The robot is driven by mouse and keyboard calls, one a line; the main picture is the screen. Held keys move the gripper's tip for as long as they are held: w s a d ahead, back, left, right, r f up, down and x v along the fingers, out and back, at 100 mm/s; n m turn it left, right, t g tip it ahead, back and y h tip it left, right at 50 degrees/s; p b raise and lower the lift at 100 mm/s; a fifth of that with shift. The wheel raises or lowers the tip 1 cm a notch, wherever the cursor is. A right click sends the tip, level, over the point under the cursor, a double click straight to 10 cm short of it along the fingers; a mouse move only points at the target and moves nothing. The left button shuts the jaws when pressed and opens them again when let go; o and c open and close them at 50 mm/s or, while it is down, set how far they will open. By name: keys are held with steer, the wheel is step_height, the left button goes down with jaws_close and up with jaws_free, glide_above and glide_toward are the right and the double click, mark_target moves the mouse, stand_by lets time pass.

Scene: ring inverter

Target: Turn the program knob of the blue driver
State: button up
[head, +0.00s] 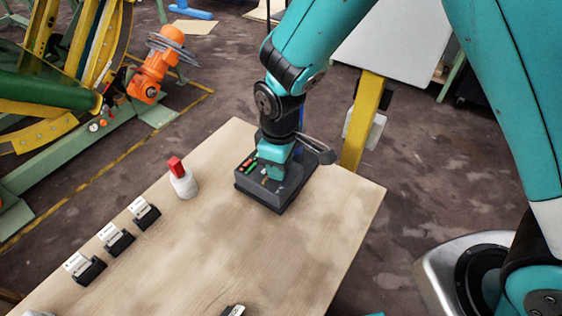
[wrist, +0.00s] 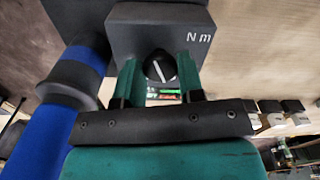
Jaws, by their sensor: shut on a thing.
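A dark box (head: 262,190) stands on the wooden table, with red and green marks on its top. In the wrist view the box (wrist: 133,18) bears the letters "N m" and a round black knob (wrist: 158,66) with a white pointer line, slightly tilted from upright in the picture. My gripper (head: 273,168) reaches down onto the box. In the wrist view the teal fingers of my gripper (wrist: 159,76) are shut on the knob, one on each side. A blue driver (wrist: 52,130) with a dark collar is beside the box at the left. In the head view my gripper hides the knob.
A white bottle with a red cap (head: 183,182) stands left of the box. Several black holders with white cards (head: 115,238) line the table's left side. The table's middle and right (head: 270,255) are mostly clear. An orange motor (head: 150,75) stands beyond the table.

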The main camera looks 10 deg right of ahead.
steer(key=o, duration=0.9)
step_height(320, 180, up, 18)
steer(key=shift+f+b, duration=0.25)
steer(key=shift+b, duration=0.1)
steer(key=s+d+r+m+y, duration=0.1)
steer(key=s+d, duration=0.1)
steer(key=s, duration=0.3)
steer(key=s+d+r+m+y, duration=0.1)
steer(key=s+d+m, duration=0.1)
steer(key=s, duration=0.4)
steer(key=s+d+r+m+y, duration=0.1)
steer(key=s+d+r+y, duration=0.1)
steer(key=s, duration=0.4)
steer(key=shift+s+d+m, duration=0.1)
steer(key=shift+d+m, duration=0.2)
steer(key=shift+d, duration=0.2)
